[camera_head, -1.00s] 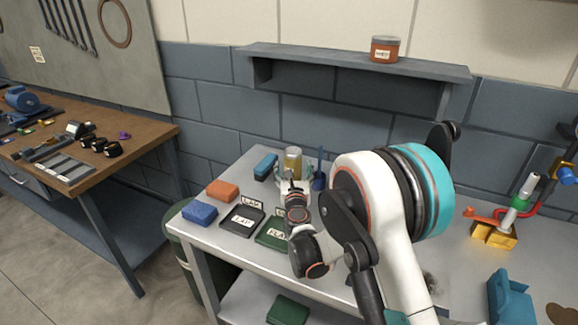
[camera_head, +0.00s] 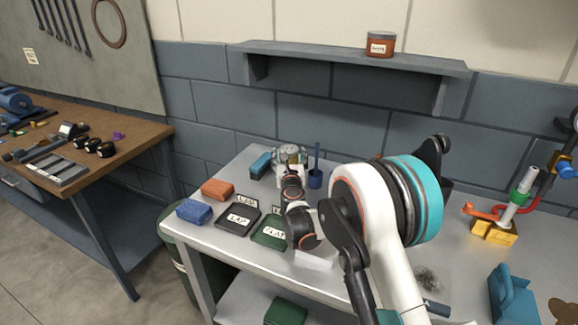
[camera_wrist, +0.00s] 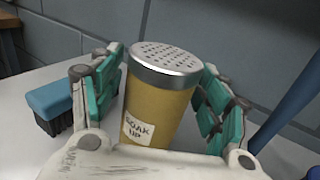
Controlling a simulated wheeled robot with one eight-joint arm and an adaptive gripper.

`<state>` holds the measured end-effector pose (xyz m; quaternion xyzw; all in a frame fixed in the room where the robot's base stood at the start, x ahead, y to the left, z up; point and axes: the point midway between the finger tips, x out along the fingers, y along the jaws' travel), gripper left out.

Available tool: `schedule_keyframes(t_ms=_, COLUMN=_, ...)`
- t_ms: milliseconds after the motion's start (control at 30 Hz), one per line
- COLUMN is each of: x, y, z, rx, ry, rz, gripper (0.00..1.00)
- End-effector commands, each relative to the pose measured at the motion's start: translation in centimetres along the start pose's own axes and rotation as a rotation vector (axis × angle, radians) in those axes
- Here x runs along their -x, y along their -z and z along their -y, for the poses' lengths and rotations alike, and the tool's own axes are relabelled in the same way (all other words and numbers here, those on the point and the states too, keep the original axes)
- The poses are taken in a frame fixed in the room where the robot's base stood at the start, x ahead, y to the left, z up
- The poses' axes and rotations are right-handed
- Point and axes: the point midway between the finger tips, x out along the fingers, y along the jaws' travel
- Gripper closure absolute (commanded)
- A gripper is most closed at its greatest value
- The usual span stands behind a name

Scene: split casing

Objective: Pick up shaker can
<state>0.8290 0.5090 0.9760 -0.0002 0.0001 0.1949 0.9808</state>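The shaker can (camera_wrist: 157,100) is a yellow-tan cylinder with a silver perforated lid and a label reading "SOAK UP". It stands upright on the grey bench in the wrist view, between the two teal fingers of my gripper (camera_wrist: 160,95). The fingers are spread on either side of it, with a narrow gap visible at the left. Contact on the right is hard to tell. In the head view, my gripper (camera_head: 291,164) is at the can (camera_head: 291,150) and hides most of its body.
A blue brush or block (camera_head: 261,164) lies left of the can, and a blue cup with a tall handle (camera_head: 315,178) stands right. Black and green labelled trays (camera_head: 238,217) lie in front. A shelf with a red-brown jar (camera_head: 381,44) hangs above.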

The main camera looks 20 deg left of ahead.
Motion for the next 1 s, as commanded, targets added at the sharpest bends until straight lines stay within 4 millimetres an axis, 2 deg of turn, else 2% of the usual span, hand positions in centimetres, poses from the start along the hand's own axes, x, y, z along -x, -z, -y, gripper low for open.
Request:
schedule_keyframes(t_ms=33, x=0.0, y=0.0, z=0.0, rx=0.0, ry=0.0, rz=0.0, gripper=0.51)
schedule_keyframes(t_ms=167, x=0.0, y=0.0, z=0.0, rx=0.0, ry=0.0, rz=0.0, gripper=0.81)
schedule_keyframes(t_ms=200, x=0.0, y=0.0, z=0.0, rx=0.0, ry=0.0, rz=0.0, gripper=0.83)
schedule_keyframes(t_ms=467, x=0.0, y=-0.1, z=0.0, rx=0.0, ry=0.0, rz=0.0, gripper=0.83)
schedule_keyframes(t_ms=667, x=0.0, y=-1.3, z=0.0, rx=0.0, ry=0.0, rz=0.0, gripper=0.83)
schedule_keyframes(t_ms=867, x=0.0, y=-4.8, z=0.0, rx=0.0, ry=0.0, rz=0.0, gripper=0.83)
schedule_keyframes(t_ms=1000, x=0.0, y=-8.7, z=0.0, rx=0.0, ry=0.0, rz=0.0, gripper=0.83)
